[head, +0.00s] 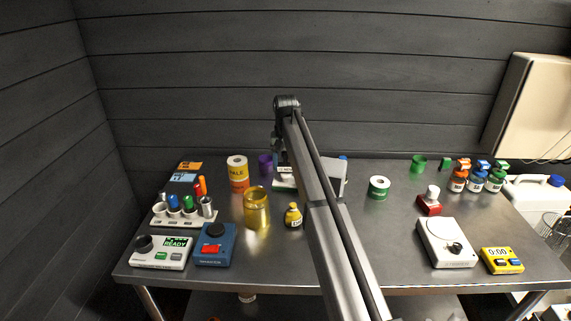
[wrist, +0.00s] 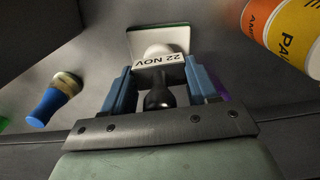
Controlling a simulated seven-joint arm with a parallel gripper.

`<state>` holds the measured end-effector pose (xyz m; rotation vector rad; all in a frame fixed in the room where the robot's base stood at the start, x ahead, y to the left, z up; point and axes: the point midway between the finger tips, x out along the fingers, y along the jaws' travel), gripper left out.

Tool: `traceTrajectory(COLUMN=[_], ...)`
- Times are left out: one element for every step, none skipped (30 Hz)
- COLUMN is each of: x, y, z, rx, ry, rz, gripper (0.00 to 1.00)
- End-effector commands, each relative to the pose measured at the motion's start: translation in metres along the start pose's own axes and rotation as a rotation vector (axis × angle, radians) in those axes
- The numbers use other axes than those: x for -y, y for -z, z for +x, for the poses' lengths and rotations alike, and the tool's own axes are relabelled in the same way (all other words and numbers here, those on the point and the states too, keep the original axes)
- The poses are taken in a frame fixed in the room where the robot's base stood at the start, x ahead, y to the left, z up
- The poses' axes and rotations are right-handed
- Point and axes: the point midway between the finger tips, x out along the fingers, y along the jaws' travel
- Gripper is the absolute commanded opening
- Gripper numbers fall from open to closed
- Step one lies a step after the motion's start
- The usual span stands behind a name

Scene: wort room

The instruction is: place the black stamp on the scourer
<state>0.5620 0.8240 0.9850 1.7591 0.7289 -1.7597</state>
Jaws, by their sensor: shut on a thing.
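My gripper (wrist: 160,77) is shut, its two blue fingers on either side of the black stamp (wrist: 157,98). The stamp shows a dark rounded handle and a white label reading "22 NOV", upside down in the wrist view. The label also shows in the head view (head: 285,169), beside my arm. Just beyond the stamp is a white, green-edged flat piece, which looks like the scourer (wrist: 175,37); its green edge shows in the head view (head: 284,184). I cannot tell whether the stamp touches it.
A yellow-orange can (head: 237,172) and a purple cup (head: 265,163) stand left of the scourer. A gold jar (head: 257,210) and a small yellow-black bottle (head: 293,215) are in front.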

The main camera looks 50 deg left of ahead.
Motion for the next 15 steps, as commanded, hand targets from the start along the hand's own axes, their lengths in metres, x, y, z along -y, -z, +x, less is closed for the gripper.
traceTrajectory(x=[-0.0001, -0.0001, 0.0, 0.0, 0.0, 0.0, 0.0, 0.0001, 0.0, 0.0, 0.0, 0.0, 0.0, 0.0, 0.0], y=[-0.0004, -0.0002, 0.0, 0.0001, 0.0002, 0.0002, 0.0002, 0.0002, 0.0002, 0.0001, 0.0001, 0.0, 0.0, 0.0001, 0.0002], z=[0.0039, 0.0049, 0.0052, 0.005, 0.0048, 0.0047, 0.0047, 0.0047, 0.0049, 0.0053, 0.006, 0.0071, 0.0079, 0.0079, 0.0076], rx=[0.0, -0.001, -0.001, -0.001, -0.001, -0.001, -0.001, -0.001, -0.001, -0.001, -0.001, -0.001, 0.0, -0.001, -0.001], ry=[0.0, 0.0, 0.0, 0.0, 0.0, 0.0, 0.0, 0.0, 0.0, 0.0, 0.0, 0.0, 0.0, 0.0, 0.0], rz=[0.0, 0.0, 0.0, 0.0, 0.0, 0.0, 0.0, 0.0, 0.0, 0.0, 0.0, 0.0, 0.0, 0.0, 0.0], gripper=[0.29, 0.29, 0.29, 0.29, 0.29, 0.29, 0.29, 0.29, 0.29, 0.29, 0.29, 0.29, 0.29, 0.6, 0.64])
